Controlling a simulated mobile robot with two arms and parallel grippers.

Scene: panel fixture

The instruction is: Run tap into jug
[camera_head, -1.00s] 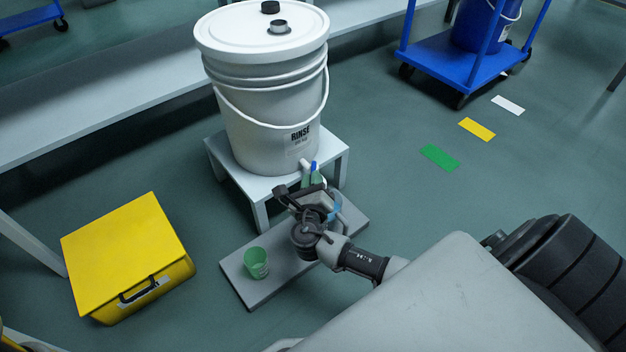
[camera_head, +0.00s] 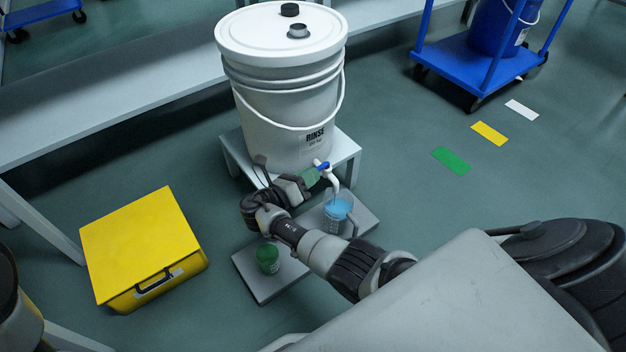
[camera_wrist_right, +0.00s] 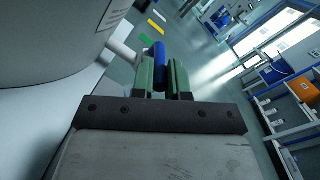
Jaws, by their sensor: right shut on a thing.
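A white bucket (camera_head: 275,110) marked RINSE has a white tap (camera_head: 334,180) low on its front, with a blue lever (camera_head: 322,165). My right gripper (camera_head: 313,175), with green fingers, is shut on the blue lever. The wrist view shows the lever (camera_wrist_right: 159,62) between both fingers. A clear jug (camera_head: 338,222) with blue in it stands under the spout on a grey board. I cannot clearly tell whether liquid is flowing. My left gripper is not in view.
The bucket stands on a white stool (camera_head: 345,160). A green cup (camera_head: 267,258) stands on the grey board (camera_head: 265,288), left of my right arm. A yellow case (camera_head: 135,240) is on the floor at left. A blue cart (camera_head: 465,68) stands at back right.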

